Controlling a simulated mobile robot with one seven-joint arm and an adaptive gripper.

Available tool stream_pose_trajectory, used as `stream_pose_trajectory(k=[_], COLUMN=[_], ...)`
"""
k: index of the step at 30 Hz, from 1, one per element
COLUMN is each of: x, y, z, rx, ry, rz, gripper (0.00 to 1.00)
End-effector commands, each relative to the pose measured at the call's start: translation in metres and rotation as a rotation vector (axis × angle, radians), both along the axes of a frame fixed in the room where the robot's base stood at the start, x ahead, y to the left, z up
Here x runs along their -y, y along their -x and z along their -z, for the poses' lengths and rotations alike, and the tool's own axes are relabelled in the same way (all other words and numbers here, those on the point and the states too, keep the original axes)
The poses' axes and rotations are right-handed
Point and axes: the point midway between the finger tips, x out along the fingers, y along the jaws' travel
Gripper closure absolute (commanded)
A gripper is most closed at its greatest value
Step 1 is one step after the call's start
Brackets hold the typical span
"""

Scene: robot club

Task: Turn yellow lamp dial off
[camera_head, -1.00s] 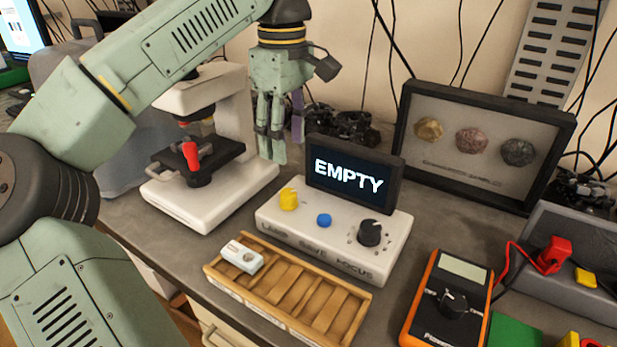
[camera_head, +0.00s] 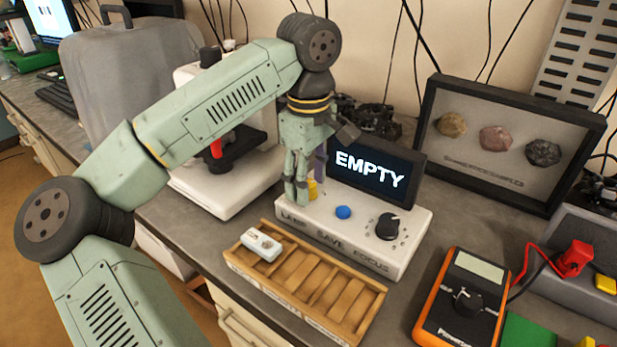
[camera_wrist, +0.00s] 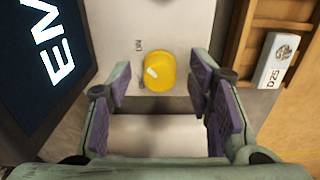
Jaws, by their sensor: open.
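The yellow lamp dial (camera_wrist: 159,71) sits on the white control box (camera_head: 320,222), at its left end above the word LAMP. In the wrist view the dial has a white pointer mark and lies between and just beyond my fingertips. My gripper (camera_wrist: 162,82) is open, with purple pads on either side and nothing held. In the head view my gripper (camera_head: 304,190) points down over the dial and hides most of it. I cannot tell whether a finger touches it.
The box carries a blue button (camera_head: 343,212), a black focus knob (camera_head: 388,226) and a screen (camera_head: 375,172) reading EMPTY. A wooden slide tray (camera_head: 330,296) lies in front. A white microscope (camera_head: 205,192) stands behind left, a multimeter (camera_head: 462,300) at right.

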Motion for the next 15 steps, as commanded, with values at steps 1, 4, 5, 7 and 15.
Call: stream_pose_trajectory(k=[1, 4, 5, 7, 15], x=[0.0, 0.0, 0.0, 0.0, 0.0], y=[0.0, 0.0, 0.0, 0.0, 0.0], z=[-0.0001, -0.0002, -0.0003, -0.0003, -0.0004], rx=[0.0, 0.0, 0.0, 0.0, 0.0], ry=[0.0, 0.0, 0.0, 0.0, 0.0], rz=[0.0, 0.0, 0.0, 0.0, 0.0], gripper=[0.55, 0.62, 0.64, 0.68, 0.86])
